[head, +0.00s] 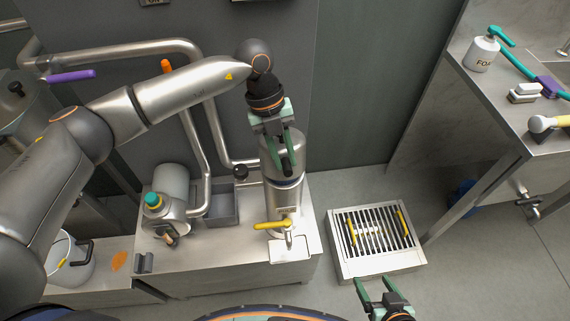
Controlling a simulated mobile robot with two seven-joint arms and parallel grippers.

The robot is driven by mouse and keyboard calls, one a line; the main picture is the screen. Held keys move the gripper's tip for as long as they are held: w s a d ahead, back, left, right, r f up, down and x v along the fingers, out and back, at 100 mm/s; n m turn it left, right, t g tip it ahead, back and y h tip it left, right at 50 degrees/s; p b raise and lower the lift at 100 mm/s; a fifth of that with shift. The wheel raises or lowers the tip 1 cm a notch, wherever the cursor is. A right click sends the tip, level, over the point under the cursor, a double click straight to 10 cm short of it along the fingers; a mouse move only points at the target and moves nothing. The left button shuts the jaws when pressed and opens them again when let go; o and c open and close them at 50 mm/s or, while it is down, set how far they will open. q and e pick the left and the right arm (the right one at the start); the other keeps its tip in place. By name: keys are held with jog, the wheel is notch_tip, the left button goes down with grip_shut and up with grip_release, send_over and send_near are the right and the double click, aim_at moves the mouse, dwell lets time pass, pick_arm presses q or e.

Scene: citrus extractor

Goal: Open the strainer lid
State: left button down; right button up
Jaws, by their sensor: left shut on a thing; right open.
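The strainer is an upright steel cylinder (284,196) on a steel bench, with a yellow-handled tap (271,225) on its front. Its lid (267,159) is the rounded steel part at the top. My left gripper (287,168), with green fingers, reaches down from above and is shut at the lid. The fingers cover what they grip, and I cannot tell whether the lid is raised. My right gripper (374,284) is open and empty at the bottom, in front of the floor grate and apart from the strainer.
A pump with a teal cap (153,200) and steel pipes (192,130) stand left of the strainer. A floor drain grate (376,266) with yellow handles lies to the right. A side counter (490,110) holds a foam bottle (482,54) and brushes.

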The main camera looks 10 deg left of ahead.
pick_arm(q)
jog(key=shift+w+a+r+g+h, duration=0.15)
jog(key=shift+w+r+g+h, duration=0.15)
jog(key=shift+w+r+g, duration=0.3)
jog(key=shift+w+a+r+g+b, duration=0.2)
jog(key=shift+w+r+g+b, duration=0.1)
jog(key=shift+w, duration=0.2)
jog(key=shift+w+a+r+g+h+b, duration=0.2)
jog(key=shift+w+r+g+b, duration=0.25)
jog(key=shift+w+b, duration=0.1)
jog(key=shift+w+a+r+g+h+b, duration=0.2)
jog(key=shift+w+r+g+b, duration=0.1)
jog(key=shift+w+g+b, duration=0.2)
jog(key=shift+w, duration=0.1)
jog(key=c, duration=0.7)
grip_release()
jog(key=shift+c, duration=0.2)
jog(key=shift+r, duration=0.15)
